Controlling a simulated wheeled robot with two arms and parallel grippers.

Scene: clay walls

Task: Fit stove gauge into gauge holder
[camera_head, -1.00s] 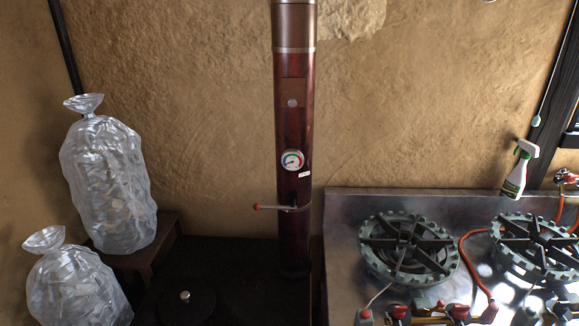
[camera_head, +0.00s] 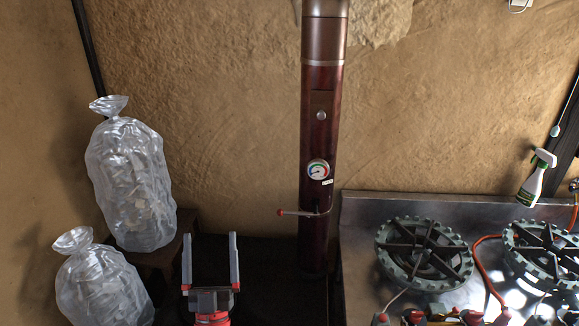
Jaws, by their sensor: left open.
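The round stove gauge (camera_head: 318,170), with a white face and coloured arc, sits against the front of the dark red stove pipe (camera_head: 321,130). A small white tag hangs at its lower right. I cannot make out a separate gauge holder; a small round knob (camera_head: 321,115) on a plate shows higher on the pipe. My left gripper (camera_head: 211,262) is in view at the bottom, left of the pipe and lower in the picture than the gauge. Its two fingers point up, apart, with nothing between them. My right gripper is not in view.
A lever with a red tip (camera_head: 292,212) sticks out left from the pipe below the gauge. Two clear filled bags (camera_head: 130,185) stand at left. A metal counter (camera_head: 365,210) with gas burners (camera_head: 424,252) and a spray bottle (camera_head: 537,178) is at right.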

